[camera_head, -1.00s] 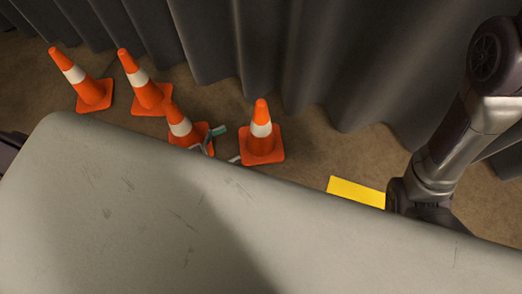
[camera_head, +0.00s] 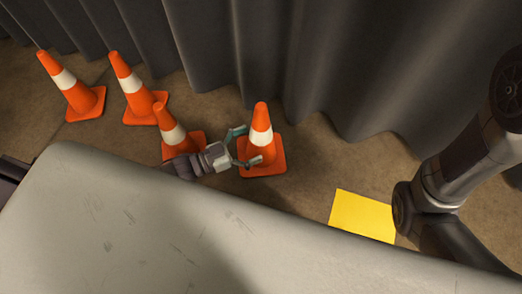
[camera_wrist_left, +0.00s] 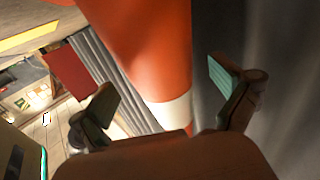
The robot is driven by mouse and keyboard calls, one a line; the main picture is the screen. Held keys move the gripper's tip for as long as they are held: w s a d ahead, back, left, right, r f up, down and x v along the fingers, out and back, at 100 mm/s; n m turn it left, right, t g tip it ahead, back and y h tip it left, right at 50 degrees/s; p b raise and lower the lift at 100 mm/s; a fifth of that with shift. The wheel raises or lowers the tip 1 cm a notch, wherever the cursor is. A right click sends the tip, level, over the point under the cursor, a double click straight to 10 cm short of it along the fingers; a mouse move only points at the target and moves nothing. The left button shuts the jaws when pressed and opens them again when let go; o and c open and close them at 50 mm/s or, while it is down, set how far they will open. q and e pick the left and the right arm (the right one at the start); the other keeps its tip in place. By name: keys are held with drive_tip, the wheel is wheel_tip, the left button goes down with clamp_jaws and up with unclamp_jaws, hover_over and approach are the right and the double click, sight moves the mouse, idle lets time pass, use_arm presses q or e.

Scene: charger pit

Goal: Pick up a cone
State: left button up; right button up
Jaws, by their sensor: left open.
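Several orange cones with a white band stand on the brown floor by the curtain. The rightmost cone (camera_head: 261,145) is upright, with my left gripper (camera_head: 246,147) at its left side. The fingers are open, one toward its far side and one toward its near side. In the left wrist view this cone (camera_wrist_left: 150,50) fills the space between the open fingertips (camera_wrist_left: 165,88). A second cone (camera_head: 170,125) is partly hidden behind my left wrist. Two more cones stand farther left, one (camera_head: 130,85) nearer and one (camera_head: 70,85) at the far left. My right gripper is out of view.
A dark grey curtain (camera_head: 300,60) hangs just behind the cones. A yellow square (camera_head: 362,215) lies on the floor to the right. A large grey scuffed surface (camera_head: 120,230) fills the foreground. Bare floor lies between the rightmost cone and the yellow square.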

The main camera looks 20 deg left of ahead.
sight(261, 139)
use_arm(q)
drive_tip(key=b+x, duration=0.1)
drive_tip(key=x, duration=0.1)
drive_tip(key=shift+w+d+f, duration=0.15)
drive_tip(key=shift+w+d, duration=0.3)
drive_tip(key=shift+r, duration=0.2)
drive_tip(key=shift+c, duration=0.2)
drive_tip(key=c, duration=1.6)
drive_tip(key=shift+c, duration=0.7)
drive_tip(key=shift+r, duration=0.1)
